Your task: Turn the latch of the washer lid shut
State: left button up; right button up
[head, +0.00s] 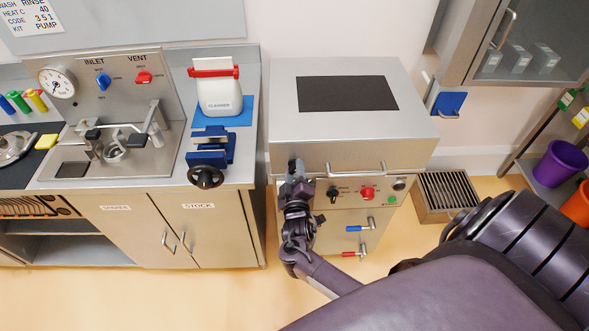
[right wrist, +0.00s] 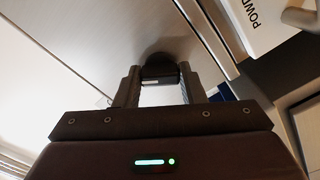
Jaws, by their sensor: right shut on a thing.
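The washer (head: 345,140) is a steel box with a dark panel on its closed-looking lid (head: 305,122) and a bar handle along the lid's front. The latch is at the lid's front left, mostly hidden in the head view by my right gripper (head: 295,175). In the right wrist view the dark rounded latch knob (right wrist: 157,66) sits between the two fingers of my right gripper (right wrist: 160,85), which are shut on it. How far the latch is turned cannot be told. My left gripper is not in view.
A grated floor box (head: 445,195) stands right.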

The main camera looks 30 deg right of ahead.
jog(key=n+p, duration=0.1)
jog(key=n, duration=0.3)
jog(key=shift+n+p, duration=0.6)
jog(key=shift+n, duration=0.9)
jog(key=shift+f, duration=0.1)
jog(key=o, duration=1)
jog(key=shift+s, duration=0.1)
jog(key=shift+b+v, duration=0.6)
jog(key=shift+v, duration=3.25)
